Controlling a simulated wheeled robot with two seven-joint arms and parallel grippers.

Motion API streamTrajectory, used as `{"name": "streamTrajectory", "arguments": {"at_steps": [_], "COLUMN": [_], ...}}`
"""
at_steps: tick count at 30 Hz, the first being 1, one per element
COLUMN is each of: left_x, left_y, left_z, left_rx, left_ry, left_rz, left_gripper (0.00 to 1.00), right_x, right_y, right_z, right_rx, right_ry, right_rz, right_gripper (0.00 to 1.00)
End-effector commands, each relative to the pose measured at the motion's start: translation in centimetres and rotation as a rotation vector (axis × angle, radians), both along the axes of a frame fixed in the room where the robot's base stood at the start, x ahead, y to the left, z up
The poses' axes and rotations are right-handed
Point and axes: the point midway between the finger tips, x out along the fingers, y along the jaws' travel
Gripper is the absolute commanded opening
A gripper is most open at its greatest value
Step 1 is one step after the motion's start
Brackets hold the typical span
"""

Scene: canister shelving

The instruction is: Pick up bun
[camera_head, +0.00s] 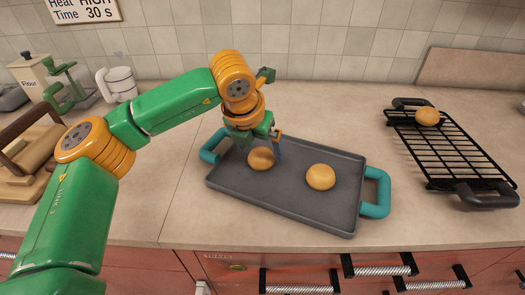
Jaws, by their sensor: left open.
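Two round golden buns lie on a dark grey tray (300,216) with teal handles. The left bun (261,159) is close below my left gripper, and the right bun (320,177) lies apart from it. A third bun (427,116) sits on the far end of a black wire rack at the right. My left gripper (265,148) is open over the back left part of the tray, with its fingers at the left bun. I cannot tell whether they touch it. My right gripper is not in view.
The black wire rack (455,158) has dark handles. Left on the counter are a flour canister (33,80), a white mug (120,84) and a wooden item (25,160). Counter between tray and rack is clear. Drawers with handles (380,268) lie below the front edge.

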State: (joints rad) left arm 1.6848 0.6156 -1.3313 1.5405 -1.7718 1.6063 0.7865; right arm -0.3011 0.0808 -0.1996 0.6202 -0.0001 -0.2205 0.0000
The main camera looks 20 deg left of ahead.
Motion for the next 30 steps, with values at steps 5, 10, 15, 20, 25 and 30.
{"name": "streamTrajectory", "arguments": {"at_steps": [5, 10, 15, 20, 25, 30], "left_x": [0.8, 0.9, 0.9, 0.9, 0.9, 1.0], "left_y": [-0.2, -0.2, -0.2, -0.2, -0.2, -0.2], "left_z": [-2.3, -2.6, -2.5, -2.5, -2.5, -2.0], "left_rx": [0.000, -0.002, -0.002, -0.002, -0.002, 0.000], "left_ry": [0.002, -0.001, 0.000, 0.000, 0.000, -0.001], "left_rz": [0.001, -0.001, -0.001, -0.001, -0.001, 0.001], "left_gripper": [1.00, 1.00, 0.65, 0.22, 0.13, 0.13], "right_x": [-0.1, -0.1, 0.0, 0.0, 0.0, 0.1], "right_y": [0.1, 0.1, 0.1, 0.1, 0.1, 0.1], "right_z": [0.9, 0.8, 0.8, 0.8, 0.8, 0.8], "right_rx": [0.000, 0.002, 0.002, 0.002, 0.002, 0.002], "right_ry": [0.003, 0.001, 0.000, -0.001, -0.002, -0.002], "right_rz": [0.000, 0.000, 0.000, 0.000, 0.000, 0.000], "right_gripper": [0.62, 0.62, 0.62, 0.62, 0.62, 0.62]}}
